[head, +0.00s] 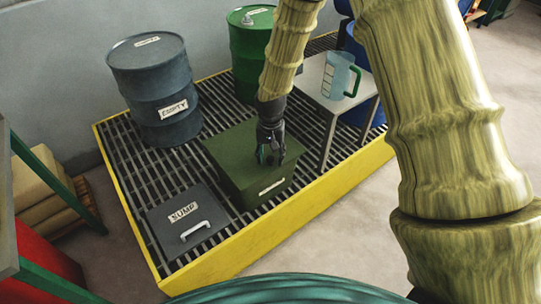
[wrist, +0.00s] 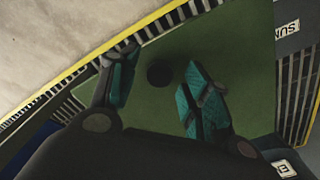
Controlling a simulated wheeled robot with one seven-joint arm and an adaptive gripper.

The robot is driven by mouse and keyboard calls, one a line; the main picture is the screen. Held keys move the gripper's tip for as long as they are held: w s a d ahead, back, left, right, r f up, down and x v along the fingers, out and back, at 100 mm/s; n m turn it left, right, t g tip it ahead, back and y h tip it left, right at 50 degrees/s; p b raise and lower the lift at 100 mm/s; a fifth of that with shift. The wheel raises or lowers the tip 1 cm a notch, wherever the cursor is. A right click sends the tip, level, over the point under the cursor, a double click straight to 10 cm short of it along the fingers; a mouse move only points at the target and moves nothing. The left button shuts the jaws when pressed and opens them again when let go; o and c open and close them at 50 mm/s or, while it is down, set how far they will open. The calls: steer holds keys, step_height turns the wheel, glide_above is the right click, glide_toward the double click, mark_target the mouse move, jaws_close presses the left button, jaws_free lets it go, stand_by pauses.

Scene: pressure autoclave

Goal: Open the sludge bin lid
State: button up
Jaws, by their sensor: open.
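The green box (head: 238,172), which I take to be the sludge bin, stands on the grating with a pale label on its front that is too small to read. Its flat green lid (wrist: 225,50) looks shut and carries a round dark knob (wrist: 161,75) in the wrist view. My gripper (head: 270,152) points down over the lid in the head view and hides the knob there. In the wrist view my gripper (wrist: 160,62) is open, with its teal-padded fingers on either side of the knob and apart from it. I cannot tell how high the fingertips are above the lid.
A grey hatch marked SUMP (head: 186,222) with a pale handle lies left of the bin. A grey drum (head: 155,85) and a green drum (head: 250,40) stand behind. A small table (head: 335,85) with a jug (head: 340,75) is close right. A yellow rim (head: 290,215) edges the grating.

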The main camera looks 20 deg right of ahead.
steer(key=shift+f, duration=0.2)
jaws_close()
steer(key=shift+r, duration=0.2)
